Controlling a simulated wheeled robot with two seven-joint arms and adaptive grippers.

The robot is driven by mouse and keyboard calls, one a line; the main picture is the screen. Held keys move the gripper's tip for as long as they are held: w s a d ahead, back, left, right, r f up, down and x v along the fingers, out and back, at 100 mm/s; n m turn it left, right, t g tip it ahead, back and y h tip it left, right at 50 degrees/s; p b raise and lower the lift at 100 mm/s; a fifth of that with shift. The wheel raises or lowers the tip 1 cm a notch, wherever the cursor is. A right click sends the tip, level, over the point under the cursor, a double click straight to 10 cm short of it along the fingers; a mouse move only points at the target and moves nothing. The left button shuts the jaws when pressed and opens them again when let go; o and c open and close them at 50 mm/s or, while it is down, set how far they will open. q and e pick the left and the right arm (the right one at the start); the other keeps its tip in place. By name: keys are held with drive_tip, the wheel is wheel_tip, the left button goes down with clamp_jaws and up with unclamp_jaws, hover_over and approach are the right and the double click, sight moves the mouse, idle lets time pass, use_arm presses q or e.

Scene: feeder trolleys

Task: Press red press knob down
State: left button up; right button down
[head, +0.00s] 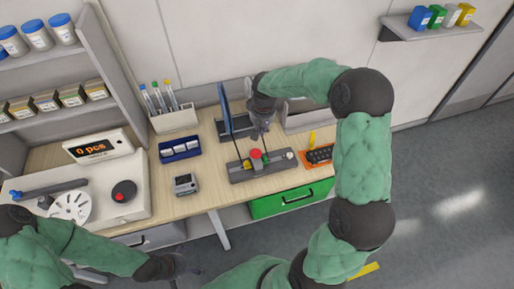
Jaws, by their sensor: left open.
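The red press knob (255,154) stands on a dark grey press fixture (238,172) on the wooden workbench. My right gripper (260,136) points down just above and slightly behind the knob. I cannot tell whether it touches the knob or whether its fingers are apart. My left gripper (190,266) is open, low in front of the bench and far from the knob.
A counter with a "0 pcs" display (95,147) stands on the left. A blue tray (180,150), a small grey device (185,184) and a pen holder (174,121) are left of the fixture. An orange-edged black item (320,154) lies to the right.

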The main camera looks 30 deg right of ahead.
sight(259, 153)
drive_tip(key=f, duration=0.4)
drive_tip(key=w+f, duration=0.1)
drive_tip(key=f, duration=0.4)
drive_tip(key=f+p, duration=0.1)
drive_tip(key=f, duration=0.4)
drive_tip(key=shift+w, duration=0.25)
wheel_tip(259, 153, down, 2)
drive_tip(key=b, duration=0.2)
drive_tip(key=shift+b, duration=0.35)
drive_tip(key=shift+s, duration=0.1)
